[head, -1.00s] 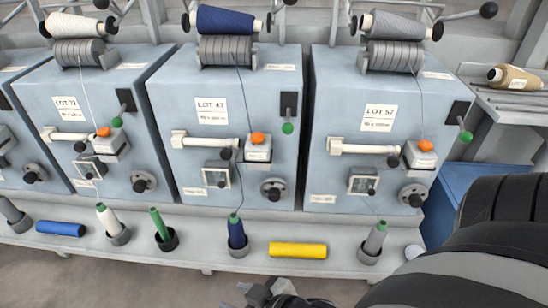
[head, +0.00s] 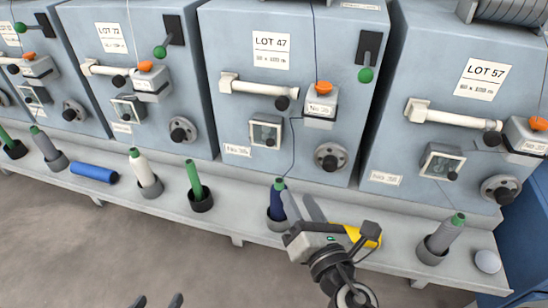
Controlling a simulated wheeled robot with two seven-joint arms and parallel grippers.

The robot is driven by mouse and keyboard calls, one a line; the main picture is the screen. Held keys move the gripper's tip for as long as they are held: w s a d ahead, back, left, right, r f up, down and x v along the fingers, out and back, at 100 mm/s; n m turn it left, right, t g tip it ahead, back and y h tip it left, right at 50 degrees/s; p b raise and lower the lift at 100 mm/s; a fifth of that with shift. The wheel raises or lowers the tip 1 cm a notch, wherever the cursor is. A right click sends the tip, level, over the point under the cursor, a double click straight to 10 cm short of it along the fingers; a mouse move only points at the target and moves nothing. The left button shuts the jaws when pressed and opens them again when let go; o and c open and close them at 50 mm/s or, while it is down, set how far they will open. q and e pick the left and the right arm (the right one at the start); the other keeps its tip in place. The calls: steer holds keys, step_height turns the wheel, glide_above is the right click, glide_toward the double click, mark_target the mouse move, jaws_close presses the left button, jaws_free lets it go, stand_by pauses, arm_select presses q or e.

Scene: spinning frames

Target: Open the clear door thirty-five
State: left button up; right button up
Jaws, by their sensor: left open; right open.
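Small framed clear doors, each with a dark knob, sit low on the blue-grey machine fronts. The one on the LOT 47 machine (head: 272,60) is a shut clear door (head: 265,132), beside a small number plate (head: 237,150) too small to read surely. The LOT 57 machine (head: 481,80) has a similar clear door (head: 442,162), also shut. My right gripper (head: 342,225) is open and empty, below the LOT 47 machine at the ledge, apart from its door.
The ledge (head: 235,226) carries a navy bobbin (head: 277,203), a green one (head: 194,180), a white one (head: 143,168) and a grey one (head: 446,234). White horizontal rollers (head: 258,88) and round knobs (head: 330,157) project from the fronts. Floor is clear at lower left.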

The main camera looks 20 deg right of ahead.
steer(key=p, duration=0.2)
glide_toward(272, 146)
steer(key=w, duration=0.8)
steer(key=shift+r, duration=0.1)
steer(key=shift+w, duration=0.25)
arm_select(q)
steer(key=r, duration=0.1)
steer(key=a+r, duration=0.1)
steer(key=r, duration=0.1)
steer(key=shift+s+r+t, duration=0.1)
steer(key=shift+r+t, duration=0.05)
steer(key=shift+t, duration=0.25)
steer(key=shift+r, duration=0.1)
arm_select(e)
jaws_close()
